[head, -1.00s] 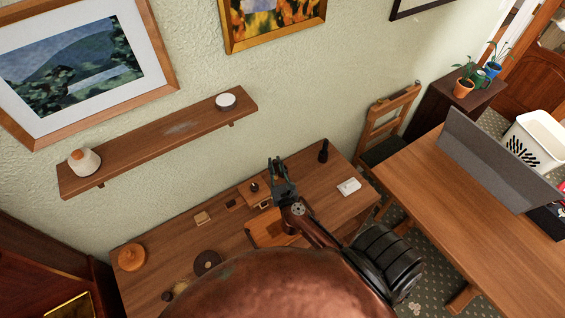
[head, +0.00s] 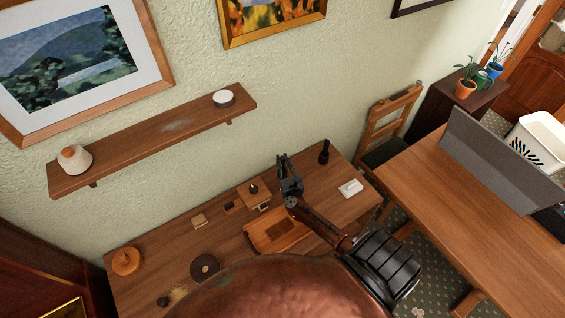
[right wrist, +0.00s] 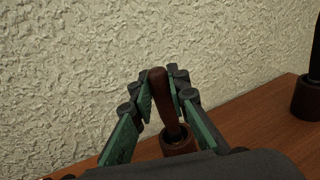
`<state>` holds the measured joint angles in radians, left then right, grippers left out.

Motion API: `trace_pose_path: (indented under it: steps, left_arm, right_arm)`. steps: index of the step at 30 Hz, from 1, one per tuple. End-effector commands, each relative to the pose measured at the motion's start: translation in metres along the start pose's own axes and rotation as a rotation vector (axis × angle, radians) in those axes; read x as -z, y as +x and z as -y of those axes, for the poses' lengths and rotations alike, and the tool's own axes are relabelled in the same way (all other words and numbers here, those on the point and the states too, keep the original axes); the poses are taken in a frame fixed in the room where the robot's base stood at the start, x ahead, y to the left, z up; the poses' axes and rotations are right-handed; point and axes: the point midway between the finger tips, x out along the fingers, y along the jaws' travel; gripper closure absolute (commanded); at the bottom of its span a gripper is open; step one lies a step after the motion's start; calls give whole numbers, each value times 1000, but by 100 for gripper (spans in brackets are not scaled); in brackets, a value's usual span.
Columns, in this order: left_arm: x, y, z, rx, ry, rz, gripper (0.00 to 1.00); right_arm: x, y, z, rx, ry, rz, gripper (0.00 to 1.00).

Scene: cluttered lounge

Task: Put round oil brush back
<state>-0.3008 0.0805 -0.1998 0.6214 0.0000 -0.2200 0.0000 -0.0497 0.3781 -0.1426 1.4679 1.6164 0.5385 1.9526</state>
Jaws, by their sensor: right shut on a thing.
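My right gripper (head: 283,159) is over the back of the wooden desk (head: 226,262), near the wall. In the right wrist view its green-padded fingers (right wrist: 161,88) are shut on the brown handle of the round oil brush (right wrist: 158,92). The handle tilts slightly. Its lower end meets a round brown cup-like piece (right wrist: 178,145) with a dark opening; whether this is the brush's head or a separate holder, I cannot tell. The brush is hard to make out in the head view. My left gripper is not in view.
A dark upright object (head: 324,152) stands to the gripper's right; it also shows in the right wrist view (right wrist: 305,98). A white item (head: 350,188), a small knobbed box (head: 258,205) and a wooden tray (head: 265,246) are on the desk. A shelf (head: 150,143) is above.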

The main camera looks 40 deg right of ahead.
Motion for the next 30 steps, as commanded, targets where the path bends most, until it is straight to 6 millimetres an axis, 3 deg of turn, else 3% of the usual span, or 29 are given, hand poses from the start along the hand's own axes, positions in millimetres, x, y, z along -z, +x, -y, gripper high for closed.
trace_pose_path:
  steps: [11, 12, 18, 30]
  left_arm:
    - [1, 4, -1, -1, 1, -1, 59]
    - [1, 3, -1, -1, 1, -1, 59]
    - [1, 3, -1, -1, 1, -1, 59]
    - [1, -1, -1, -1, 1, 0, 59]
  right_arm:
    - [4, 0, 0, 0, 0, 1, 100]
    - [3, 0, 0, 0, 0, 1, 83]
    - [3, 0, 0, -1, 0, 1, 69]
    - [-1, -1, 0, 0, 0, 1, 67]
